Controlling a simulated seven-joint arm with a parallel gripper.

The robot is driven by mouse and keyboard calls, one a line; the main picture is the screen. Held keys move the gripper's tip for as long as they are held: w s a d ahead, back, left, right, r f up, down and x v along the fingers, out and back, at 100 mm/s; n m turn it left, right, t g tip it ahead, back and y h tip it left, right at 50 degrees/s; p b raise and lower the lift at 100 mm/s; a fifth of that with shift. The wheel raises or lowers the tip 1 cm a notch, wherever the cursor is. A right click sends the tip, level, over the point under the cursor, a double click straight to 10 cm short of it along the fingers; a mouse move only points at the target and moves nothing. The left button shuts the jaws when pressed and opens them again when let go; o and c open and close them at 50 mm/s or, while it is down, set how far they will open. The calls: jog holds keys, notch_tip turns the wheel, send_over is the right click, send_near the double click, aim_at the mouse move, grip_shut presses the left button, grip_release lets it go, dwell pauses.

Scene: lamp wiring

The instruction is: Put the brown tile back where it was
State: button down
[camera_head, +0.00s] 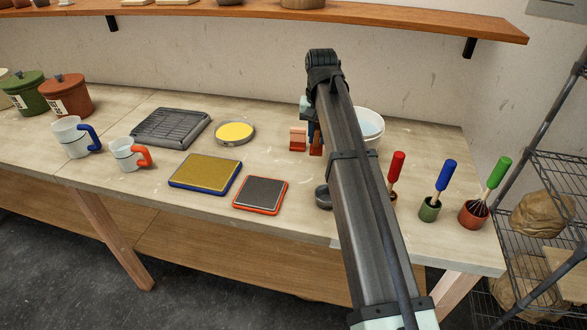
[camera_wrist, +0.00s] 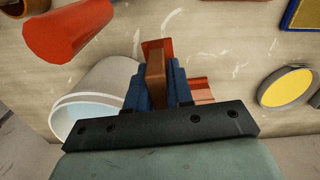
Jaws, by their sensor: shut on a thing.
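The brown tile (camera_wrist: 155,68) stands on edge between the blue fingers of my gripper (camera_wrist: 158,84) in the wrist view. My gripper is shut on it. In the head view the tile's brown edge (camera_head: 316,147) shows low beside my arm link, which hides most of my gripper. A reddish-orange piece (camera_wrist: 157,45) shows just beyond the tile in the wrist view. A paler orange-pink piece (camera_wrist: 200,90) is beside the fingers, also seen left of the tile in the head view (camera_head: 298,139). I cannot tell whether the tile touches the table or these pieces.
A white bucket (camera_head: 371,130) stands close behind my gripper. A round yellow-filled pan (camera_head: 235,132), a yellow pad with blue rim (camera_head: 205,174) and a grey pad with red rim (camera_head: 260,193) lie to the left. Small pots with red, blue (camera_head: 446,174) and green handles stand right.

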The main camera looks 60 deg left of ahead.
jog(key=s+a+m, duration=0.2)
jog(key=s+a, duration=0.2)
jog(key=a, duration=0.2)
jog(key=shift+a+f, duration=0.1)
jog(key=shift+f, duration=4.55)
jog(key=shift+f, duration=0.1)
jog(key=c, duration=1)
grip_release()
notch_tip(320, 180, up, 12)
